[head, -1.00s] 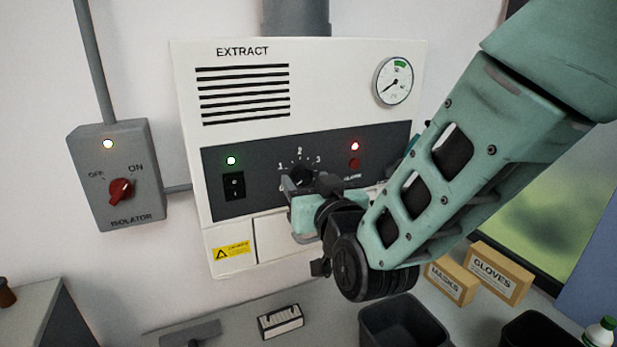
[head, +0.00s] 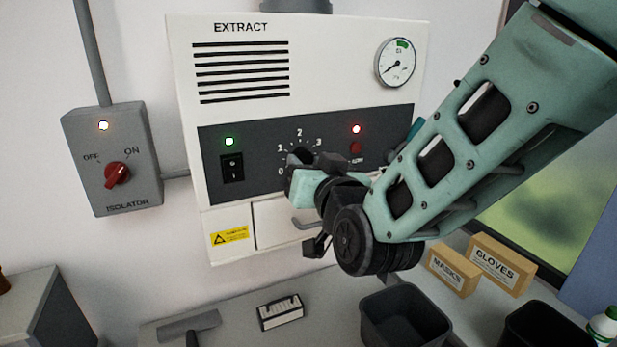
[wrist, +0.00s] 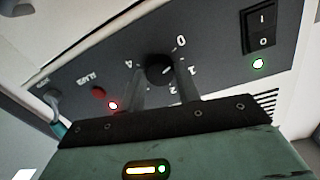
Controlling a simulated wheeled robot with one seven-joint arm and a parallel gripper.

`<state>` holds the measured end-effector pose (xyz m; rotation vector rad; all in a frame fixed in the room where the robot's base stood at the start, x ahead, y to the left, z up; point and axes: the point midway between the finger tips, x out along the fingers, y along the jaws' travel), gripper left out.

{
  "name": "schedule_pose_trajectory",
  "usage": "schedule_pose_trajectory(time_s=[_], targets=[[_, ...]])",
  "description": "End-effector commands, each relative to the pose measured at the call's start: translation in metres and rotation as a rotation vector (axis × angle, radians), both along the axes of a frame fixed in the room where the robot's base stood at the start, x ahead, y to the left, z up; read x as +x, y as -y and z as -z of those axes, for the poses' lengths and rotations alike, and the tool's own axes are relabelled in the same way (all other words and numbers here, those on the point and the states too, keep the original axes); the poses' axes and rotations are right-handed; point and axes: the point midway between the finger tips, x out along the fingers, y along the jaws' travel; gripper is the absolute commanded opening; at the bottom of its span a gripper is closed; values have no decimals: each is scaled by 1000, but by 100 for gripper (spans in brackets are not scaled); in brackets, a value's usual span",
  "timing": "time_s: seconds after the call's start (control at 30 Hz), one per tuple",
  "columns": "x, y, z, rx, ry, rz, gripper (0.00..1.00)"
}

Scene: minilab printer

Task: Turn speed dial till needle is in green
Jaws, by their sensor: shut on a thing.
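The speed dial is a black knob (wrist: 159,69) on the dark panel of the EXTRACT unit, with a numbered scale around it. In the head view the dial (head: 299,156) is partly hidden by my gripper (head: 296,166). My gripper (wrist: 161,84) is shut on the dial, one finger at each side in the wrist view. The round gauge (head: 396,63) at the unit's upper right has a green band at its top. Its needle points to the lower left, outside the green.
A black rocker switch (head: 232,167) with a green light sits left of the dial. A red light (head: 356,129) is lit at right. The isolator box (head: 113,160) is on the left wall. Black bins (head: 405,318) and boxes of masks (head: 453,272) and gloves (head: 501,265) stand below.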

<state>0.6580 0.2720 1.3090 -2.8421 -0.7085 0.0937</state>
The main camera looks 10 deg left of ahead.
Motion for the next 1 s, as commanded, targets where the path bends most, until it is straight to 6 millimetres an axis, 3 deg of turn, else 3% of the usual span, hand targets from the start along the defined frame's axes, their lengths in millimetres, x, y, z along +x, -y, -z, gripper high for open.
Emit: schedule_pose_trajectory(time_s=[0.1,1.0], targets=[[1,1,7,87,-48,2,10],[0,1,5,813,-496,0,10]])
